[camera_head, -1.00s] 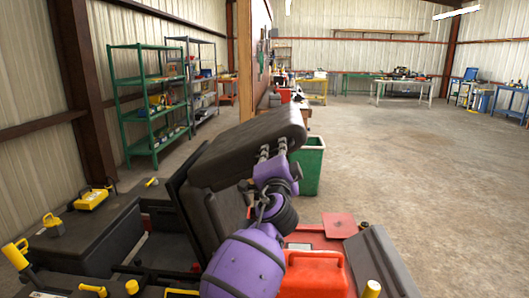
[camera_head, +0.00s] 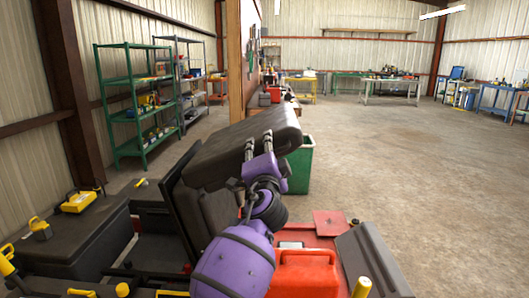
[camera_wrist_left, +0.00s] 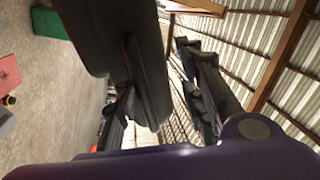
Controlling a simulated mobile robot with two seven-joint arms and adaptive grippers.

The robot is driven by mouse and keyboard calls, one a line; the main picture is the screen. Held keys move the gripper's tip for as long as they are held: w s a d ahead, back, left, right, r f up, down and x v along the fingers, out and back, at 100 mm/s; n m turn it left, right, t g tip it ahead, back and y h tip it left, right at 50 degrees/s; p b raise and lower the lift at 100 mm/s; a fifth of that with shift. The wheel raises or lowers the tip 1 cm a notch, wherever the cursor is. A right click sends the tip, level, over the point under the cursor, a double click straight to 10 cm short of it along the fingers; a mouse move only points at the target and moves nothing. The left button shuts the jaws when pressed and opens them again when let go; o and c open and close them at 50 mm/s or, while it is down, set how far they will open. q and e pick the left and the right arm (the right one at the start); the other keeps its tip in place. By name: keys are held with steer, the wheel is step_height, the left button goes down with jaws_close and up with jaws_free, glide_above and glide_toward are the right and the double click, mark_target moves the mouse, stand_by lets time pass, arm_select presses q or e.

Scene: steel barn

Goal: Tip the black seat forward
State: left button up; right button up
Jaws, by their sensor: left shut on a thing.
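The black seat (camera_head: 232,150) is in the middle of the head view on a red machine. Its thick upper cushion slants up to the right, above a dark upright panel (camera_head: 218,208). My left gripper (camera_head: 258,145), on the purple arm, has its fingers at the near edge of the upper cushion and is shut on it. In the left wrist view the seat (camera_wrist_left: 112,38) shows large and dark at the top, reaching down between the gripper's fingers (camera_wrist_left: 165,95). The exact contact is partly hidden. My right gripper is in neither view.
A red can (camera_head: 308,275) and a red plate (camera_head: 330,222) are on the machine, right of my arm. A green bin (camera_head: 301,168) stands behind the seat. A dark box (camera_head: 75,240) with yellow-handled items lies left. Green shelves (camera_head: 135,100) stand by the wall. Open floor lies right.

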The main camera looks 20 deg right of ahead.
arm_select(q)
step_height(320, 180, up, 9)
steer(key=shift+d, duration=0.15)
steer(key=shift+o, duration=1.3)
steer(key=shift+w+r, duration=0.1)
steer(key=shift+r, duration=0.45)
steer(key=shift+o, duration=1)
steer(key=shift+d, duration=0.15)
steer(key=shift+o, duration=0.3)
steer(key=shift+w+a+f, duration=0.15)
steer(key=shift+w+f, duration=0.05)
steer(key=shift+f, duration=0.35)
steer(key=shift+w+a+f, duration=0.15)
steer(key=shift+w+f, duration=0.05)
steer(key=shift+f, duration=0.3)
steer(key=shift+s, duration=0.35)
steer(key=c, duration=0.5)
steer(key=shift+s+a+f+p, duration=0.15)
steer(key=shift+f+p, duration=0.05)
steer(key=shift+p, duration=0.3)
steer(key=shift+p+v, duration=1.35)
steer(key=shift+v, duration=2.85)
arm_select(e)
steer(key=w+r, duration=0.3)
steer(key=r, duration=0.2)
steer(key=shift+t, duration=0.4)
